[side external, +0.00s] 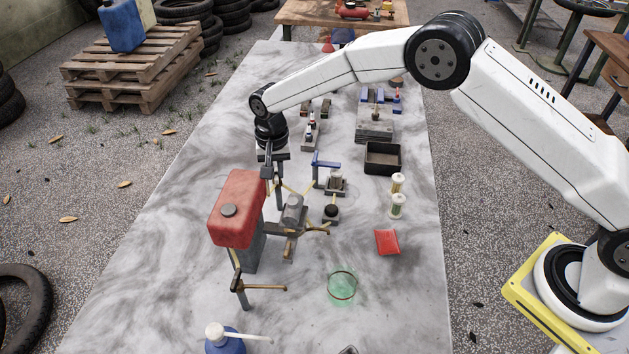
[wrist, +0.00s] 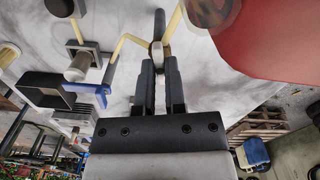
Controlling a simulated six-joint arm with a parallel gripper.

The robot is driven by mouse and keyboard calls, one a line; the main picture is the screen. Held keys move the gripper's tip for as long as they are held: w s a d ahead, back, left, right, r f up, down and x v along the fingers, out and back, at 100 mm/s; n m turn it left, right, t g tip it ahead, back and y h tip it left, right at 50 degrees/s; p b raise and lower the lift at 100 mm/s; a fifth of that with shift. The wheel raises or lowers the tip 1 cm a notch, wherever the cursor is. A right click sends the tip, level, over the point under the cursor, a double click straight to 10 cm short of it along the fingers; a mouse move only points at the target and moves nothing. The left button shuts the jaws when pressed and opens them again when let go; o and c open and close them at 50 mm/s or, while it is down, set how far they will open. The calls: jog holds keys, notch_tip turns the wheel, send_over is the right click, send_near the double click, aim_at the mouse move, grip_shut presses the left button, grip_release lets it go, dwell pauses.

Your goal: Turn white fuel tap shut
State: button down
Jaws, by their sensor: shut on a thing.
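The white fuel tap (wrist: 157,52) shows in the wrist view as a small pale piece between the tips of my gripper's dark fingers (wrist: 159,66). My gripper is shut on it. Yellow fuel line (wrist: 128,42) runs from both sides of the tap. In the side external view, my gripper (side external: 273,180) points down just behind the red fuel tank (side external: 237,208). I cannot make out the tap there, nor its exact handle angle in either view.
A blue-handled tap (side external: 325,163) stands to the right of my gripper. The grey engine part (side external: 293,209) is close in front. The tabletop's left side is clear.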

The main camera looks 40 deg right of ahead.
aim_at(276, 173)
jog(key=shift+m, duration=1.5)
jog(key=shift+w, duration=0.1)
jog(key=c, duration=0.7)
grip_release()
jog(key=shift+r, duration=3.95)
